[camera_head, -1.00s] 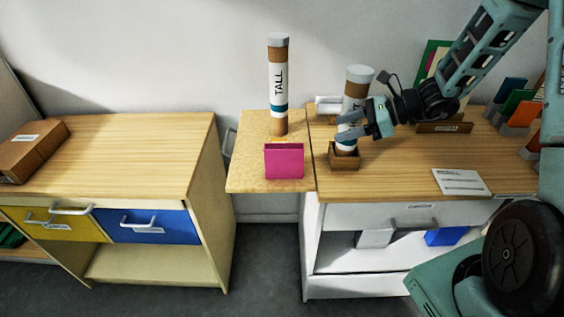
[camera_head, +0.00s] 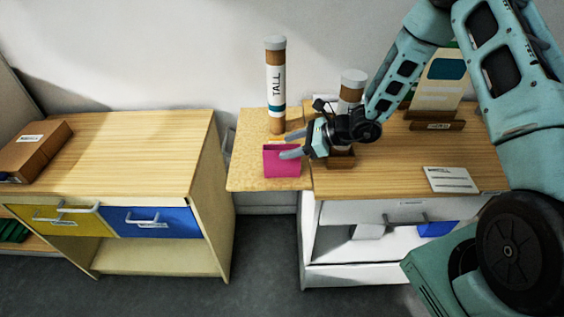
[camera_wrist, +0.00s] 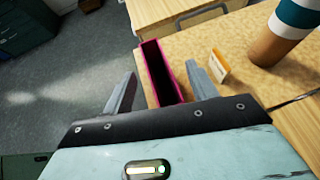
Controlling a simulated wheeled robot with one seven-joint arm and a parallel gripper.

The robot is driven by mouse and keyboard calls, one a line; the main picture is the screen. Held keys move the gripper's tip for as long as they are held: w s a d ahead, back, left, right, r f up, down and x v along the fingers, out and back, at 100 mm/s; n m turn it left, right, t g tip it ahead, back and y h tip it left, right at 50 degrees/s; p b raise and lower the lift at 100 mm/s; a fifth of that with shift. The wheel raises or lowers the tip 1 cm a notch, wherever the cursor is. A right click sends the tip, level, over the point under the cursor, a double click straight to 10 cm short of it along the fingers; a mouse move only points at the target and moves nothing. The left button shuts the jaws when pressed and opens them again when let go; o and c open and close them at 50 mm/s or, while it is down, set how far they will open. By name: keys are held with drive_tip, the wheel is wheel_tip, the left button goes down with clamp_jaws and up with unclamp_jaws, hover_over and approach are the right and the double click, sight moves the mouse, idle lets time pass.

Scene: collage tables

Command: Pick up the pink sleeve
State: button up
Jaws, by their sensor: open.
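The pink sleeve (camera_head: 280,163) stands upright on the small side leaf (camera_head: 240,178) between the two tables. In the wrist view the pink sleeve (camera_wrist: 161,72) shows as a narrow box with an open top. My gripper (camera_head: 293,145) is open and empty at the sleeve's upper right edge in the head view. In the wrist view my gripper (camera_wrist: 160,78) has one finger on each side of the sleeve. I cannot tell whether either finger touches it.
A tall tube (camera_head: 276,85) marked TALL stands just behind the sleeve; its base also shows in the wrist view (camera_wrist: 272,48). A small orange-and-white card (camera_wrist: 219,67) stands close to the right finger. Another tube (camera_head: 351,88) stands in a wooden holder behind my gripper.

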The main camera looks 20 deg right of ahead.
drive_tip(key=shift+w+a+f, duration=0.15)
drive_tip(key=shift+a+f, duration=0.05)
drive_tip(key=shift+a, duration=0.05)
clamp_jaws()
drive_tip(key=shift+r, duration=0.15)
